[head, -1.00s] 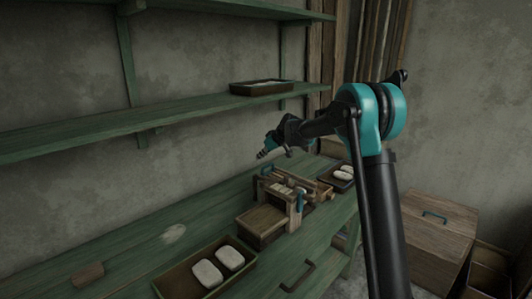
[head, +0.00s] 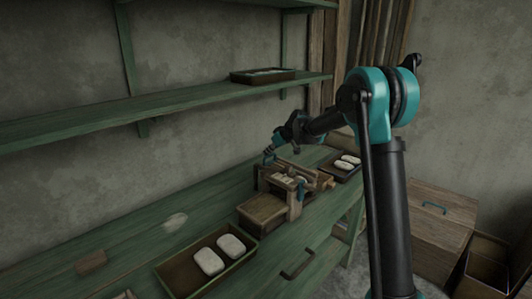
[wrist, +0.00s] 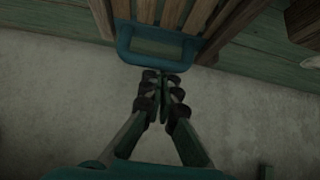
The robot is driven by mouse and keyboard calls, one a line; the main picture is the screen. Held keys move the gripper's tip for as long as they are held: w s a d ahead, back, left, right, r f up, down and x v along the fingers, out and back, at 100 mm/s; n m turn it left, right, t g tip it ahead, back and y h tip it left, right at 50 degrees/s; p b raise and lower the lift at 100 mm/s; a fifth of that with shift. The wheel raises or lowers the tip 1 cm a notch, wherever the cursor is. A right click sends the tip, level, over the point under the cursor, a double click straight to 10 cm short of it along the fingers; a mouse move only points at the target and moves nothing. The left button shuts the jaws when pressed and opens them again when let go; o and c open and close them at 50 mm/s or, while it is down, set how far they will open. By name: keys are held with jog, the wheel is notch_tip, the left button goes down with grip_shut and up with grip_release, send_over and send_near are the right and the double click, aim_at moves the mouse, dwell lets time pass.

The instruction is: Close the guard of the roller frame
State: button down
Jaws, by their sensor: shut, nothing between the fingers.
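The wooden roller frame (head: 262,209) stands on the green workbench, with a teal part on its right front post. Its guard shows in the wrist view as a panel of wooden slats (wrist: 172,10) with a teal handle (wrist: 124,44) at the near edge. My gripper (wrist: 161,76) is shut and empty, its fingertips right at the handle's near edge. I cannot tell whether they touch it. In the head view my gripper (head: 268,158) is at the frame's far left end and covers the handle. The guard's exact angle is unclear.
A tray with two pale rounded pieces (head: 166,267) lies in front of the frame, and another tray (head: 337,172) lies behind it. A shelf with a dark tray (head: 250,78) hangs above. The bench (head: 150,231) is mostly clear to the left.

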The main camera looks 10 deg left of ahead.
jog(key=s+d, duration=0.2)
jog(key=d, duration=0.1)
jog(key=s+d, duration=0.2)
jog(key=d, duration=0.1)
jog(key=s+d, duration=0.3)
jog(key=shift+d, duration=0.3)
jog(key=shift+s+d+f, duration=0.1)
jog(key=shift+s+d, duration=0.05)
